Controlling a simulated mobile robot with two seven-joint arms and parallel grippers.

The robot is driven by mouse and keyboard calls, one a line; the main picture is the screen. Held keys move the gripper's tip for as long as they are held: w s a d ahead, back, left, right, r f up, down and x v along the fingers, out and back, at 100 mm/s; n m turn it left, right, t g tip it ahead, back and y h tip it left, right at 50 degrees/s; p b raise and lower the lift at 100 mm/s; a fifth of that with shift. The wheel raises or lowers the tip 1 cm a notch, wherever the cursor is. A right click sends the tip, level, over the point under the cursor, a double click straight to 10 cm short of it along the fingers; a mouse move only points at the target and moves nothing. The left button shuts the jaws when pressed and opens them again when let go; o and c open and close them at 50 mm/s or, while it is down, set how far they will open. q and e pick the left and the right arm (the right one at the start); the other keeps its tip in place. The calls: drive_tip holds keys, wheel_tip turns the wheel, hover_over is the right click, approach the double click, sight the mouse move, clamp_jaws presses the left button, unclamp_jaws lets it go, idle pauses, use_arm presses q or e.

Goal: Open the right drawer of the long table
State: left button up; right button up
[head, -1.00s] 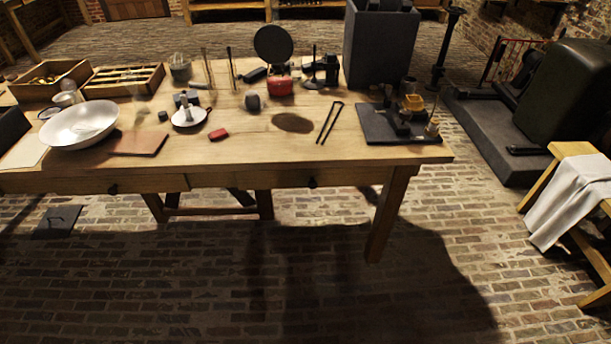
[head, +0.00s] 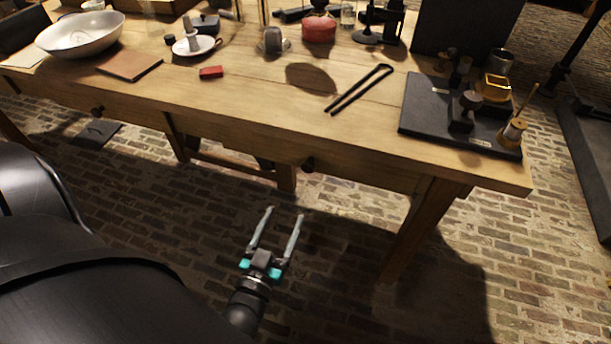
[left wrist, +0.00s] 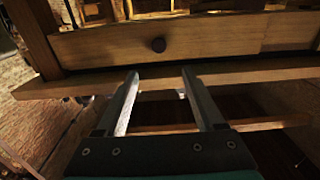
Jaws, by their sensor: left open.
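The long wooden table (head: 240,95) stands in front of me. Its right drawer front (head: 365,174) looks flush with the table's frame, and a small dark round knob (head: 309,165) sticks out of it. My left gripper (head: 285,211) is open and empty, below and in front of that knob, with its fingers pointing towards the table. In the left wrist view the knob (left wrist: 158,45) on the drawer front (left wrist: 220,33) lies above and beyond the two spread fingertips (left wrist: 160,72), apart from them. My right gripper is not in view.
The left drawer's knob (head: 97,111) is further left. A table leg (head: 415,230) stands right of the gripper. Black tongs (head: 358,89), a dark base with tools (head: 425,105) and a red block (head: 211,72) lie on top. The brick floor before the drawer is clear.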

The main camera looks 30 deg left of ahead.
sight(307, 169)
use_arm(q)
drive_tip(key=b+x, duration=0.3)
drive_tip(key=x, duration=0.9)
drive_tip(key=shift+w+b, duration=0.4)
drive_tip(key=shift+w, duration=0.05)
drive_tip(key=shift+b+x, duration=0.3)
drive_tip(key=shift+x, duration=0.7)
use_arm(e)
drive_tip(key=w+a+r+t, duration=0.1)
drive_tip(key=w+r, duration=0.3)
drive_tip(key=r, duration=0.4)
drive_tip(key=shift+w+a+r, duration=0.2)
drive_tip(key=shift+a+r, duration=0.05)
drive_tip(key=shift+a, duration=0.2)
use_arm(q)
clamp_jaws()
